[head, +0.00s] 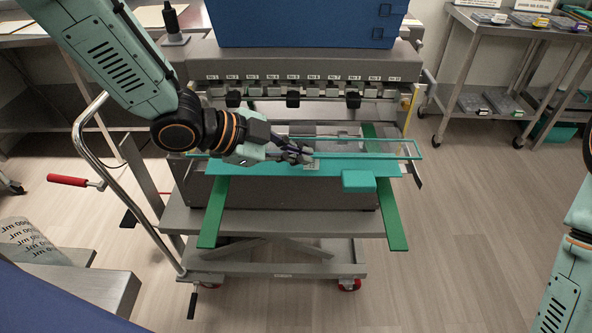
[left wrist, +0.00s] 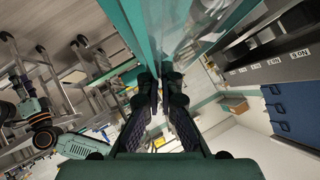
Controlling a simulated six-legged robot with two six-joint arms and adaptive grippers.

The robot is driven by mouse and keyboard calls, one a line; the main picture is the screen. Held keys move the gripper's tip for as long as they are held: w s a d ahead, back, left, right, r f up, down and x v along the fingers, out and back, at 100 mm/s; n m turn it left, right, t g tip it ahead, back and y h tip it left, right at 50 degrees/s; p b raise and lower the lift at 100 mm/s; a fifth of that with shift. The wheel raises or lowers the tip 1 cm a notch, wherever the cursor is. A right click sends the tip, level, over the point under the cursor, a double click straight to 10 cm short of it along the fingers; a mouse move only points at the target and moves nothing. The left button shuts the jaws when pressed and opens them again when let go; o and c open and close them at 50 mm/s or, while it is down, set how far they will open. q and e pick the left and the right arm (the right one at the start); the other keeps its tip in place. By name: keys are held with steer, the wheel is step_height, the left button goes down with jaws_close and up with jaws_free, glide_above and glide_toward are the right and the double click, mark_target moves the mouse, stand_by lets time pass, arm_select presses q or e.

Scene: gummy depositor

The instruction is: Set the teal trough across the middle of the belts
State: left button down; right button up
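The teal trough (head: 250,167) is a long, shallow frame lying left to right over the two green belts in the head view. A teal block (head: 358,181) sticks out at its front, right of centre. The left belt (head: 213,212) and the right belt (head: 391,218) come out from under it towards me. I cannot tell whether the trough touches the belts. My left gripper (head: 303,154) is at the trough's middle. In the left wrist view its fingers (left wrist: 159,82) are closed around the trough's thin wall (left wrist: 138,35). My right arm shows at the right edge, its gripper out of frame.
The grey depositor machine (head: 300,68) with a row of labelled nozzles stands just behind the trough, with a blue hopper (head: 300,25) on top. A cart handle (head: 85,150) rises at the left. A steel shelf (head: 500,100) stands at the right, with open floor before it.

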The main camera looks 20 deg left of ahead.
arm_select(q)
steer(key=shift+d+f, duration=0.1)
steer(key=shift+f, duration=0.2)
steer(key=f, duration=0.1)
steer(key=f+b, duration=0.1)
steer(key=shift+s+f, duration=0.35)
steer(key=shift+w+f, duration=0.15)
steer(key=shift+w, duration=0.25)
steer(key=shift+f, duration=0.1)
steer(key=c, duration=1.8)
jaws_free()
steer(key=shift+s+r, duration=0.2)
steer(key=shift+s, duration=0.1)
steer(key=shift+o, duration=1.4)
steer(key=shift+f, duration=0.1)
steer(key=shift+w, duration=0.2)
steer(key=shift+s+a+r+p, duration=0.25)
steer(key=shift+a+r+p, duration=0.05)
steer(key=shift+r, duration=0.1)
steer(key=shift+p+v, duration=1.1)
steer(key=shift+p, duration=0.15)
steer(key=p, duration=1.3)
glide_toward(304, 171)
steer(key=v, duration=0.4)
